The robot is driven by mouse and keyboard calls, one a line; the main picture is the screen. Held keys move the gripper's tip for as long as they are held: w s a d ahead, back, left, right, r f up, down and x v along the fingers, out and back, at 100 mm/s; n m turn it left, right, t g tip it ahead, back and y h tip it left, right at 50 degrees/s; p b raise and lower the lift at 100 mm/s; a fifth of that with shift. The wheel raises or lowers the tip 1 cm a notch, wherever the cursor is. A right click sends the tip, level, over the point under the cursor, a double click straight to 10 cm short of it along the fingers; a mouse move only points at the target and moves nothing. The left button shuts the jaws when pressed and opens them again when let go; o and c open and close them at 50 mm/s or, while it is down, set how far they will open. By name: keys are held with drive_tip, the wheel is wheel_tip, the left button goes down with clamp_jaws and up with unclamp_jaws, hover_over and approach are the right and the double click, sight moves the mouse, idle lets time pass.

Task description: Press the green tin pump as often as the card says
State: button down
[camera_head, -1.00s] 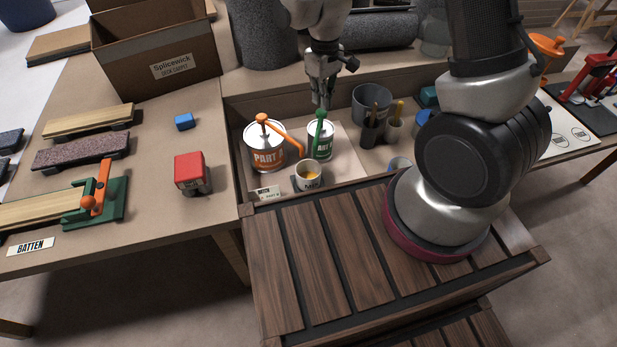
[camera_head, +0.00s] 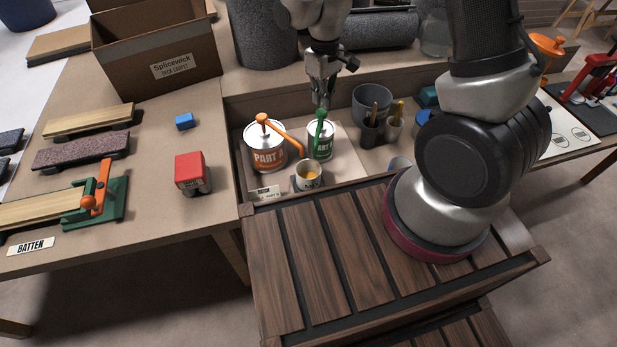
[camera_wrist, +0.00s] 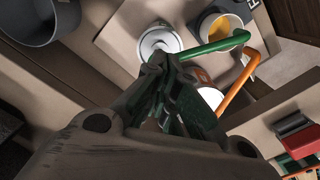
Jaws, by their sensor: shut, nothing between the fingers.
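The green tin (camera_head: 321,145) is white with a green label and stands in the tray-like recess of the bench. Its green pump (camera_head: 320,116) has a spout that reaches over the mixing cup (camera_head: 308,177), which shows yellowish content. My gripper (camera_head: 321,104) points down, shut and empty, right over the pump's head; contact cannot be told. In the wrist view my fingertips (camera_wrist: 166,62) hide the pump head, and the green spout (camera_wrist: 215,46) runs right toward the cup (camera_wrist: 222,25). A small card (camera_head: 264,193) lies at the front; its writing is too small to read surely.
An orange-pump tin (camera_head: 265,150) stands close left, its spout also reaching toward the cup. Brush holders (camera_head: 372,130) and a grey bucket (camera_head: 371,104) stand to the right.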

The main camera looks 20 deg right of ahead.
sight(322, 111)
drive_tip(key=shift+f, duration=0.1)
drive_tip(key=shift+f, duration=1.65)
drive_tip(key=shift+r, duration=1.75)
drive_tip(key=shift+f, duration=0.2)
drive_tip(key=shift+f, duration=1.5)
drive_tip(key=shift+r, duration=1.7)
